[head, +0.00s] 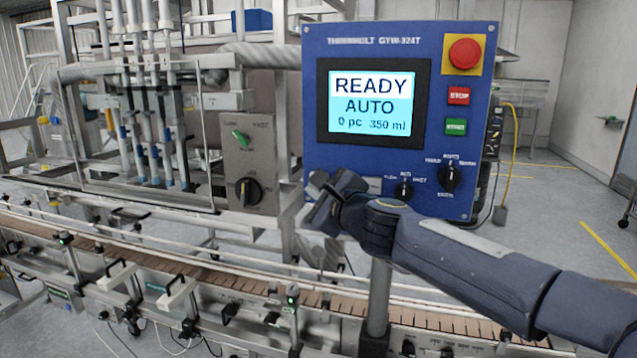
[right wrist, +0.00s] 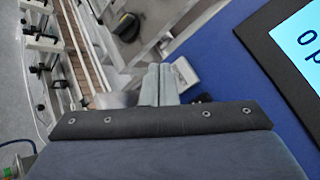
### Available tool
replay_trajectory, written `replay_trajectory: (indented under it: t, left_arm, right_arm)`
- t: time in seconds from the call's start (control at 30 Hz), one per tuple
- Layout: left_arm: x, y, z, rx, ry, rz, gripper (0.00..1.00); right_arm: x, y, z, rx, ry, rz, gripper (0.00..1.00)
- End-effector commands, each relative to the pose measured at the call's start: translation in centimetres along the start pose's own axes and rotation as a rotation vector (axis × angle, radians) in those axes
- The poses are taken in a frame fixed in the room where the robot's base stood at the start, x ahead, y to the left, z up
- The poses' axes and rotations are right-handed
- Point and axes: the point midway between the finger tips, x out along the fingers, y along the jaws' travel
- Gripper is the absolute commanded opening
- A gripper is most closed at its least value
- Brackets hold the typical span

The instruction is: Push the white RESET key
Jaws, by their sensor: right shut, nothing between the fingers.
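The blue control panel (head: 315,100) faces me, with a lit screen (head: 372,103) reading READY, AUTO, 0 pc 350 ml. My right gripper (head: 322,192) is shut and empty at the panel's lower left, below the screen. In the right wrist view its closed fingers (right wrist: 159,84) point at the panel's edge region. A pale block (right wrist: 186,72) shows just beside the fingertips there; I cannot tell whether it is the RESET key or whether the fingers touch it. No RESET lettering is readable, and the gripper hides part of the panel in the head view. My left gripper is not in view.
The panel also carries a red emergency knob (head: 465,54), a red STOP key (head: 459,96), a green key (head: 456,127) and two black rotary knobs, a larger one (head: 450,177) and a smaller one (head: 404,189). A conveyor (head: 240,281) runs below. Filling nozzles stand left.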

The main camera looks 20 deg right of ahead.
Motion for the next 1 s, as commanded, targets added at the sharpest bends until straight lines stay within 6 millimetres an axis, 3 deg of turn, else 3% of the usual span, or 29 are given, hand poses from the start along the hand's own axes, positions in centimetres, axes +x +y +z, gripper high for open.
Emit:
replay_trajectory:
  t: [0.4, 1.0]
  left_arm:
    - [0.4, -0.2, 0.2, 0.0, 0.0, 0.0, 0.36]
    - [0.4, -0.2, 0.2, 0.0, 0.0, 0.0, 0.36]
  right_arm:
    - [-2.5, 1.8, 1.9, 0.0, -0.002, 0.0, 0.0]
    - [-2.6, 1.9, 1.9, 0.0, -0.001, -0.001, 0.0]
